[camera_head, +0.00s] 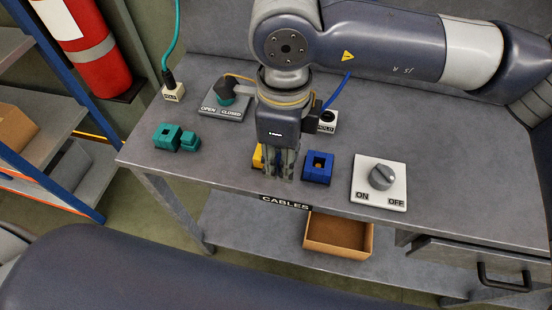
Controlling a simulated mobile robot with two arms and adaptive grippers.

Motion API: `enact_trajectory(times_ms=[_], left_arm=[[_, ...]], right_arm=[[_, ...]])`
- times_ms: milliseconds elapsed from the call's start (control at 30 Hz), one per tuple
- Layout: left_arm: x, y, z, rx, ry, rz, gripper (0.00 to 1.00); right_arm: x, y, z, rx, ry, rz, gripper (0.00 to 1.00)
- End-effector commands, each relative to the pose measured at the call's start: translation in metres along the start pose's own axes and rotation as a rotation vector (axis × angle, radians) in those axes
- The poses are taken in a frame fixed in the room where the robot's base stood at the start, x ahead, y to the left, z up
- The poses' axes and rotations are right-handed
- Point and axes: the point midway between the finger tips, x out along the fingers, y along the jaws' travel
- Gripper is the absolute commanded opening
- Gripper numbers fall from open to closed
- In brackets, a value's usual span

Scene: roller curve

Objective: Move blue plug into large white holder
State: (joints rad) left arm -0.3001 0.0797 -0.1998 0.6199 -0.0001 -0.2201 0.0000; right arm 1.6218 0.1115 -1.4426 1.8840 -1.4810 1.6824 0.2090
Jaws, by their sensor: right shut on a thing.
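My right gripper (281,178) points down over the front of the table, shut between a yellow block and a blue block. What its fingers hold cannot be made out. A blue cable (336,90) runs down behind the right side of the gripper; the blue plug at its end is hidden or too dark to tell. A white holder (327,127) marked HOLD sits just right of the gripper, partly covered by it. Another white holder (174,93), with a teal cable's dark plug at it, stands at the back left. My left gripper is not in view.
The blue block (318,168) shows an opening. The yellow block (258,157) is mostly covered by my gripper. Teal blocks (167,137) stand left, an OPEN/CLOSED panel (225,113) behind. An ON/OFF knob panel (380,183) lies right. An open box (338,235) sits below.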

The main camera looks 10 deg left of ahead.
Motion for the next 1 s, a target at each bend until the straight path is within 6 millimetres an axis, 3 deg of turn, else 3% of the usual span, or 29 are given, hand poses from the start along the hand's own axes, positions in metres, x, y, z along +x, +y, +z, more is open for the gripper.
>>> enact_trajectory(times_ms=[1000], left_arm=[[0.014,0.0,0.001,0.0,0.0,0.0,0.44]], right_arm=[[0.0,-0.031,-0.028,0.003,-0.001,0.0,0.01]])
